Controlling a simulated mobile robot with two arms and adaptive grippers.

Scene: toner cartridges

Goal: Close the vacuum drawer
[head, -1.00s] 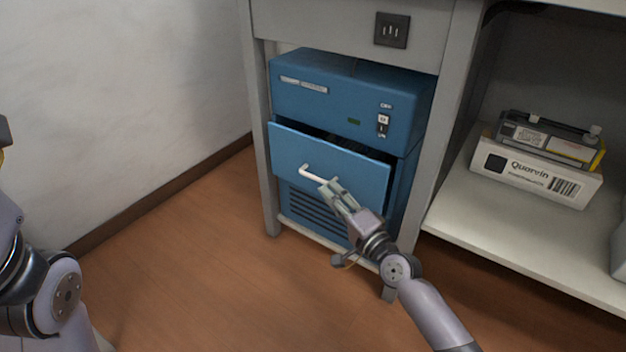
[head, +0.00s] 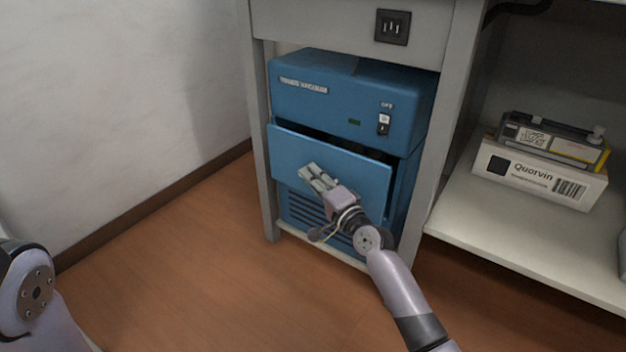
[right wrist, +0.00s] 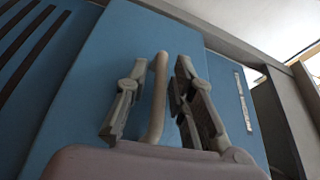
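The vacuum drawer (head: 292,146) is the blue front in the middle of the blue vacuum unit (head: 345,92), under the grey bench. It stands partly out, with a dark gap along its top edge. My right gripper (head: 308,172) is at the drawer front and hides most of the handle in the head view. In the right wrist view, the pale handle (right wrist: 158,100) stands between the two fingers of the right gripper (right wrist: 160,102), with space on both sides; the fingers are apart. Of my left arm, only a joint shows at lower left; its gripper is out of frame.
The bench leg (head: 262,130) stands close left of the unit. To the right, a shelf (head: 510,240) holds a white Quorvin box (head: 535,180) with a toner cartridge (head: 555,140) on top. The wooden floor in front is clear.

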